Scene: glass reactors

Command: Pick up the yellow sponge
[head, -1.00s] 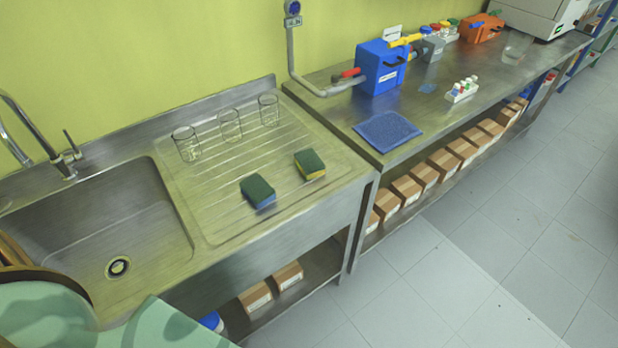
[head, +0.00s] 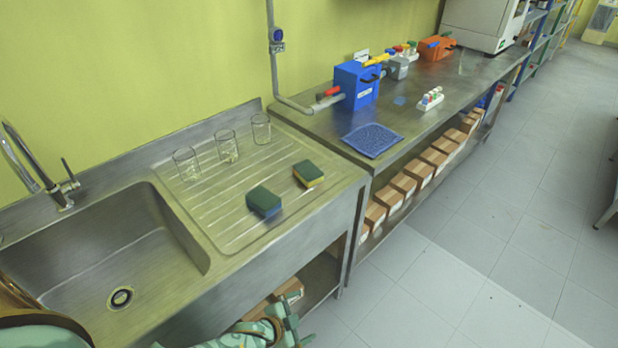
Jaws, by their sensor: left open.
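The yellow sponge (head: 308,174), with a dark green top, lies on the ribbed drainboard (head: 222,220) near its right end. A second sponge (head: 264,203), with a green top and blue body, lies to its left and nearer to me, apart from it. My left gripper (head: 290,318) is at the bottom of the view, in front of the sink unit's front edge, well away from both sponges. It is open and holds nothing that I can see. My right gripper is not in view.
Several glass beakers (head: 226,145) stand along the back of the drainboard. The sink basin (head: 110,255) and tap (head: 40,168) are to the left. A blue mat (head: 372,140) lies on the bench at the right. Cardboard boxes (head: 402,184) fill the shelf below. The floor (head: 470,270) is clear.

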